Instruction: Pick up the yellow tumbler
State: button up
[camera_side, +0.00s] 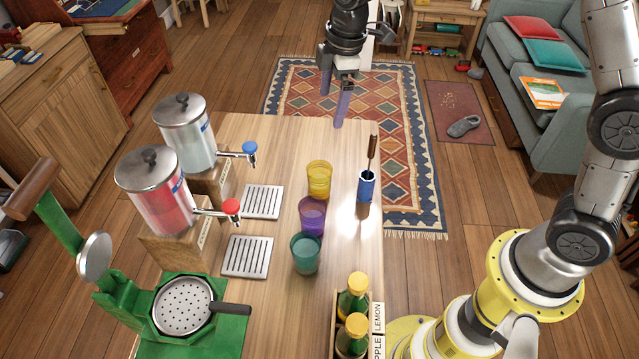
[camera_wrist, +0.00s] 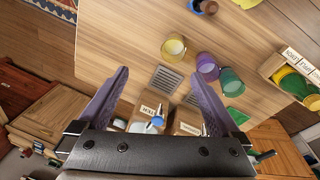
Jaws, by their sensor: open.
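The yellow tumbler (camera_side: 319,181) stands upright on the wooden table, at the far end of a row of three. It also shows in the wrist view (camera_wrist: 173,48), above the space between my fingertips. The purple tumbler (camera_side: 311,217) stands beside it, and the teal tumbler (camera_side: 305,254) is nearest the side camera. My gripper (camera_side: 334,106) has two purple fingers, spread apart with nothing between them. It is raised near the table's far edge, beyond the yellow tumbler and apart from it. The fingers also show in the wrist view (camera_wrist: 158,77).
A blue cup with a brown-handled tool (camera_side: 366,185) stands right of the yellow tumbler. Two drink dispensers (camera_side: 184,135) with metal drip trays (camera_side: 263,202) stand left. A green press (camera_side: 180,305) and a bottle crate (camera_side: 336,325) are at the near end.

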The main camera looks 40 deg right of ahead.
jog(key=g, duration=0.2)
send_near(319, 180)
jog(key=w+d+f, duration=0.1)
jog(key=w+d, duration=0.1)
jog(key=shift+n, duration=0.3)
notch_tip(319, 180, down, 7)
jog(key=shift+s+d+f, duration=0.1)
jog(key=shift+s, duration=0.05)
jog(key=shift+a+f, duration=0.15)
jog(key=shift+f, duration=1.3)
jog(key=shift+a+f, duration=0.1)
jog(key=shift+f, duration=1.35)
jog(key=shift+w, duration=0.2)
jog(key=shift+r, duration=0.1)
jog(key=c, duration=1.5)
jog(key=shift+r, duration=0.15)
